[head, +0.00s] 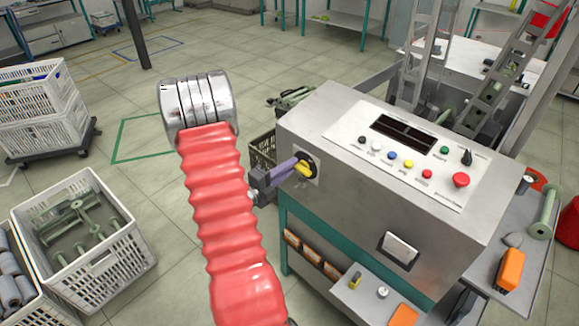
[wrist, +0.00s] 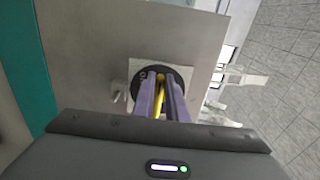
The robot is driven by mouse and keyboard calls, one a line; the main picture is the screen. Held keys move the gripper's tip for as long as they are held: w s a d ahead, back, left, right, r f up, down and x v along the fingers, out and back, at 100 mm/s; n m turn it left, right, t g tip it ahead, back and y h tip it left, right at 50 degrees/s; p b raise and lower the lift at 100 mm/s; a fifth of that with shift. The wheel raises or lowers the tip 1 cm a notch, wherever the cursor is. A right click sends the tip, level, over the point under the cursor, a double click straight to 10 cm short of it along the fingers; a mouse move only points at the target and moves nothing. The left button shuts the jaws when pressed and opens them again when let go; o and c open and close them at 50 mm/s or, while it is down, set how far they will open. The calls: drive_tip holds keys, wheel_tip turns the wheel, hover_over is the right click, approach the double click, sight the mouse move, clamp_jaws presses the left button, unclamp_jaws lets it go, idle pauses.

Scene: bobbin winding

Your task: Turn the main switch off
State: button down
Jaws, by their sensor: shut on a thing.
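The main switch (head: 314,160) is a round black disc with a yellow handle on the left side face of the grey machine cabinet. In the wrist view the black disc (wrist: 144,76) sits on a pale square plate, and the yellow handle (wrist: 160,100) runs between my two purple fingers. My gripper (head: 298,168) reaches the switch from the left and is shut on the yellow handle. The fingers hide part of the handle and disc, so I cannot read the switch's position markings.
The cabinet's sloped control panel (head: 400,150) has several coloured buttons, including a red mushroom button (head: 460,180). A small metal part (wrist: 119,92) juts from the cabinet face beside the switch. White crates (head: 95,262) stand on the floor at left.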

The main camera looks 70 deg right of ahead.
drive_tip(key=shift+s+a+f, duration=0.25)
drive_tip(key=shift+s+f, duration=0.1)
drive_tip(key=shift+s, duration=0.2)
drive_tip(key=c, duration=1.8)
unclamp_jaws()
drive_tip(key=shift+r, duration=0.1)
drive_tip(key=shift+o, duration=0.2)
drive_tip(key=shift+w+r, duration=0.1)
drive_tip(key=shift+w, duration=0.1)
drive_tip(key=v, duration=1.3)
drive_tip(key=shift+w+a, duration=0.25)
